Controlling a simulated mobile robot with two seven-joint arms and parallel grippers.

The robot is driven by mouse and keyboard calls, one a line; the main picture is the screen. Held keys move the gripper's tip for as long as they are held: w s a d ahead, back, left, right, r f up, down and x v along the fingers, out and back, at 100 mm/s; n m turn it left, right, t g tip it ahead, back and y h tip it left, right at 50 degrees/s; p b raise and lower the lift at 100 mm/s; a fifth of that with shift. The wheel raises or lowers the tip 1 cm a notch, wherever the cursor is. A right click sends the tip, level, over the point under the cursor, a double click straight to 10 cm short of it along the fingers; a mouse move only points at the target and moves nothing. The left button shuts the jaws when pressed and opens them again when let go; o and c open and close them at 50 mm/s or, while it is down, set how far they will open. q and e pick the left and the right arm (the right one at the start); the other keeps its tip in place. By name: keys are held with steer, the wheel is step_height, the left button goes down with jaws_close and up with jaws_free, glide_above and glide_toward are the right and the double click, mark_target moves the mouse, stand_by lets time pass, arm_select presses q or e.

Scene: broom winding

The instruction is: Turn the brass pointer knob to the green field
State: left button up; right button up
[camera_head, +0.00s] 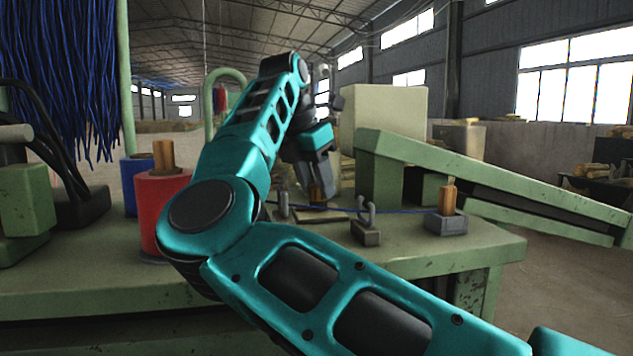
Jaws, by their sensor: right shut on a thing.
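My right arm crosses the view from the lower right and bends back over the bench. Its gripper (319,190) points down at the back of the bench and is shut on a small brown-gold piece, which looks like the brass pointer knob. The fingers cover most of the knob, so I cannot tell which way its pointer faces. A flat brownish plate (315,214) lies just below the gripper. I cannot make out the green field. My left gripper is not in view.
A red spool (161,196) and a blue spool (130,176) stand left of my arm. A blue strand (400,211) runs past a metal hook block (365,232) to a grey block with a copper-coloured post (447,200). A green chute (480,170) slopes down right.

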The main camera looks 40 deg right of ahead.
steer(key=shift+m, duration=0.4)
steer(key=o, duration=1)
steer(key=shift+r, duration=0.1)
steer(key=v, duration=1.2)
steer(key=shift+w+a+r, duration=0.15)
steer(key=shift+r, duration=0.25)
